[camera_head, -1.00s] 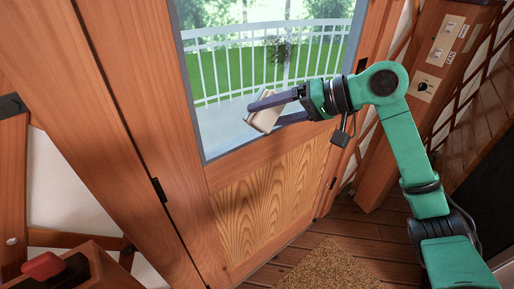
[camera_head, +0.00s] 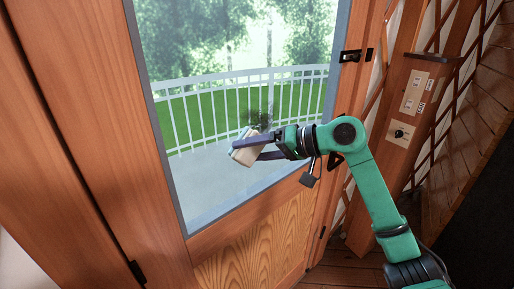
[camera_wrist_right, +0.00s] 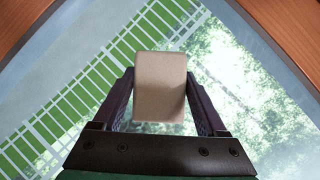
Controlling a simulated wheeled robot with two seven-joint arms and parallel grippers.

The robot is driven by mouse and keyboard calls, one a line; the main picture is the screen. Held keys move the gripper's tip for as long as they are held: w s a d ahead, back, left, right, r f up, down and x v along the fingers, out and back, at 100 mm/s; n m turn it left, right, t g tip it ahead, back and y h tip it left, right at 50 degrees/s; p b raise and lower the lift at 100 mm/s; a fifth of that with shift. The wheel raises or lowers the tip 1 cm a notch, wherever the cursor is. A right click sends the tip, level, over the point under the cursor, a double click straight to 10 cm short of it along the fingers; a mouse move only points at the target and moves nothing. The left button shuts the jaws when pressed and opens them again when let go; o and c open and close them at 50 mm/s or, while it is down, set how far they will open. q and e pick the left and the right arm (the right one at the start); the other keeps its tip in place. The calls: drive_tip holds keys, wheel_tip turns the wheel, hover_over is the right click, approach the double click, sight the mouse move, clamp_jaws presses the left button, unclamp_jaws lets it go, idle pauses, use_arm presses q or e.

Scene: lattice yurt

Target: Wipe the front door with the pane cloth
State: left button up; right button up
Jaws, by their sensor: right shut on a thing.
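The front door (camera_head: 255,248) is wooden, with a large glass pane (camera_head: 200,190) above a lighter lower panel. A dark, speckled smudge (camera_head: 260,119) shows on the pane. My right gripper (camera_head: 254,149) is shut on the pane cloth (camera_head: 246,148), a cream folded pad, just below and slightly left of the smudge. In the right wrist view the cloth (camera_wrist_right: 160,86) sits between both fingers, with the glass behind it. I cannot tell whether the cloth touches the glass. The smudge is not visible in the wrist view. My left gripper is not in view.
A black latch (camera_head: 350,56) is on the door's right side, and a padlock (camera_head: 310,172) hangs near my right wrist. A post with switch plates (camera_head: 415,95) stands right of the door. A dark hinge (camera_head: 137,272) is at lower left. Railing and trees show through the glass.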

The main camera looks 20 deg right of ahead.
drive_tip(key=shift+s, duration=0.15)
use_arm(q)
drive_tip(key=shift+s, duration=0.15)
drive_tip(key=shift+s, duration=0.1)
use_arm(e)
drive_tip(key=shift+w+a, duration=0.15)
drive_tip(key=shift+w, duration=0.15)
drive_tip(key=shift+w+a, duration=0.25)
drive_tip(key=shift+w, duration=0.4)
